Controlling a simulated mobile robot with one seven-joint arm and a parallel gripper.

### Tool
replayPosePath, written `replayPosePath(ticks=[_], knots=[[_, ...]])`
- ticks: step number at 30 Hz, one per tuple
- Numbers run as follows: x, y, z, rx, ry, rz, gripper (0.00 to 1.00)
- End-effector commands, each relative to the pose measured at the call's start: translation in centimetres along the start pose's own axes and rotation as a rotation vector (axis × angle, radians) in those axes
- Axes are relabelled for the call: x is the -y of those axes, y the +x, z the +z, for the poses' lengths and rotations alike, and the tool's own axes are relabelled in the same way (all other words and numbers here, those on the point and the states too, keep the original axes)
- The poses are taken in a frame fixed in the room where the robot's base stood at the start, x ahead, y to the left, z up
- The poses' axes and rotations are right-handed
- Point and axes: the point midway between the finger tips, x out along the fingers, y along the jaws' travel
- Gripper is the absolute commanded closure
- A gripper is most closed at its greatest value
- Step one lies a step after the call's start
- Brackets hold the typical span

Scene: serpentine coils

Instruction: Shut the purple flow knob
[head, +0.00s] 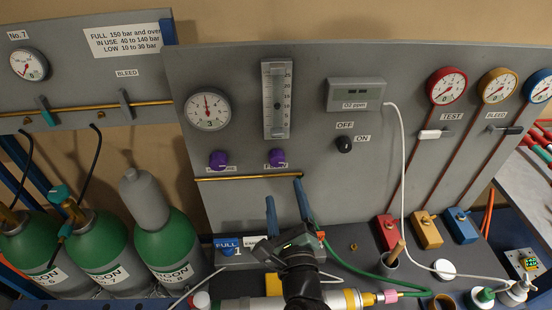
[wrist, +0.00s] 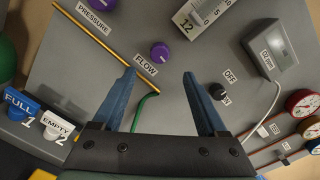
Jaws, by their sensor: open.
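The purple flow knob (head: 277,157) is on the grey upright panel, below the flow tube gauge (head: 276,100). In the wrist view the flow knob (wrist: 160,51) shows next to its FLOW label (wrist: 146,64), just beyond the gap between my fingertips. My gripper (head: 285,188) is open and empty, with its blue fingers below the knob in the head view. In the wrist view my gripper (wrist: 159,75) has its fingers wide apart, touching nothing that I can see. I cannot tell how far the knob is turned.
A second purple knob (head: 218,159), labelled PRESSURE in the wrist view, sits to the left. A brass pipe (head: 247,177) runs below both knobs. A black OFF/ON knob (head: 344,144) is to the right. A green hose (head: 352,267) and clutter lie on the bench below.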

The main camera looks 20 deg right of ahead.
Motion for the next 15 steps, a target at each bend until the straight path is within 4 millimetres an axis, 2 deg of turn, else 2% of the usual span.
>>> replayPosePath(ticks=[1,9,15], knots=[[0.1,1.1,0.1,0.003,-0.001,-0.001,0.25],[0.1,5.8,0.1,0.002,-0.001,-0.002,0.25],[0.0,8.7,0.0,0.002,-0.002,-0.001,0.25]])
